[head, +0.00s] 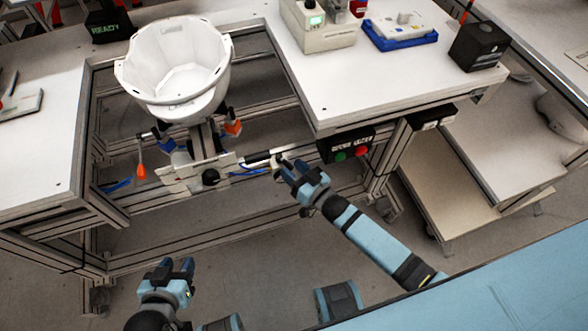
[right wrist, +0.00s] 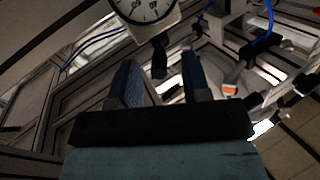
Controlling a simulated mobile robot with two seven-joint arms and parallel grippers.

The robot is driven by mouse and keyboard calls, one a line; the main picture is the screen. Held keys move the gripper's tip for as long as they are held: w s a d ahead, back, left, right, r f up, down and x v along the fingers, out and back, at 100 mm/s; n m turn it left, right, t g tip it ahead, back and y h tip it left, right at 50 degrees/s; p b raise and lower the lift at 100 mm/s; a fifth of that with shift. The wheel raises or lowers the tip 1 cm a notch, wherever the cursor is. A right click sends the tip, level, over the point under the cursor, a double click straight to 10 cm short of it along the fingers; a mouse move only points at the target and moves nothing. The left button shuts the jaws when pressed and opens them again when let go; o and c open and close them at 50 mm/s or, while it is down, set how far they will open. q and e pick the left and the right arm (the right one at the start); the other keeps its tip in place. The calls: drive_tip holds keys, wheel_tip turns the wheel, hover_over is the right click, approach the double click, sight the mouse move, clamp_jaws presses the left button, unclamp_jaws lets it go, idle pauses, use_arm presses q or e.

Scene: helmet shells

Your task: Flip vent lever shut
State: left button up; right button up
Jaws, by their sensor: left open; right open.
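A short black lever (right wrist: 160,56) hangs below a white-faced dial gauge (right wrist: 147,8) in the right wrist view; it looks like the vent lever. My right gripper (right wrist: 158,70) is open, with a finger on each side of the lever in that view. I cannot tell whether the lever is between the tips or just beyond them. In the head view my right gripper (head: 290,169) is at the frame's front rail and hides most of the lever area. My left gripper (head: 176,268) is open and empty, low in front of the frame.
A white helmet shell (head: 175,65) sits on a stand between two white tabletops. An orange-tipped handle (head: 141,171) and a black knob (head: 210,177) are left of my right gripper. A box with green and red buttons (head: 346,147) is close on its right.

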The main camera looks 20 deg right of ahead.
use_arm(q)
drive_tip(key=shift+r+p, duration=0.1)
drive_tip(key=shift+p, duration=0.35)
use_arm(e)
drive_tip(key=v, duration=1.3)
drive_tip(key=shift+s+d, duration=0.2)
drive_tip(key=shift+s, duration=0.15)
